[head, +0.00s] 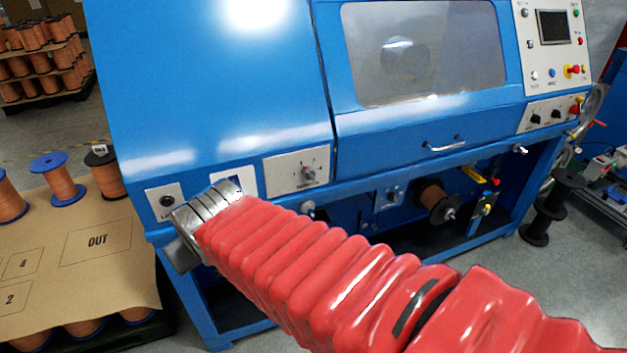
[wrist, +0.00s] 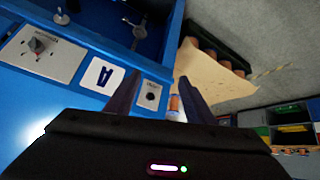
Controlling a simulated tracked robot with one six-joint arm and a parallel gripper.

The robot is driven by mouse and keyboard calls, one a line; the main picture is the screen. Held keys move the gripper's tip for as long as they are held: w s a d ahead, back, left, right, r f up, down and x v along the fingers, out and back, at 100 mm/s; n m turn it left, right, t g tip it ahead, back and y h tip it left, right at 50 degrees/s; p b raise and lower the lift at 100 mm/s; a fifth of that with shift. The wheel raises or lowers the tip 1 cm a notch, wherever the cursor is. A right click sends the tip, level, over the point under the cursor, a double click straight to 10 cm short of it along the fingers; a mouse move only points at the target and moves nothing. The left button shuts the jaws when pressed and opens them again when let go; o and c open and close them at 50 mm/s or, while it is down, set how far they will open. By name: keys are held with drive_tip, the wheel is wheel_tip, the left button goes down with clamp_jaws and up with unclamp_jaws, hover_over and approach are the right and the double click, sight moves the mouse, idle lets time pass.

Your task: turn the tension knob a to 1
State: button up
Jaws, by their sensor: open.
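A smaller plate with a dark round control (head: 167,201) is left of the card, near my gripper. The blue machine (head: 220,90) has a door handle (head: 445,146) further right. Spools (head: 57,179) stand on a brown board (head: 60,245) at left.

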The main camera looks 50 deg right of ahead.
drive_tip(key=w+d+f+m+t+h, duration=0.1)
drive_tip(key=w+d, duration=0.2)
drive_tip(key=d, duration=0.3)
drive_tip(key=w+d+f+t+h, duration=0.1)
drive_tip(key=w+d+f, duration=0.1)
drive_tip(key=d, duration=0.4)
drive_tip(key=m+t+h, duration=0.4)
drive_tip(key=t+h, duration=0.1)
drive_tip(key=t, duration=0.1)
approach(312, 178)
drive_tip(key=v, duration=0.5)
drive_tip(key=shift+d+f, duration=0.2)
drive_tip(key=shift+w, duration=0.1)
drive_tip(key=x, duration=1.3)
drive_tip(key=shift+w+d+r, duration=0.1)
drive_tip(key=shift+w+r, duration=0.05)
drive_tip(key=shift+w, duration=0.25)
drive_tip(key=shift+c, duration=0.5)
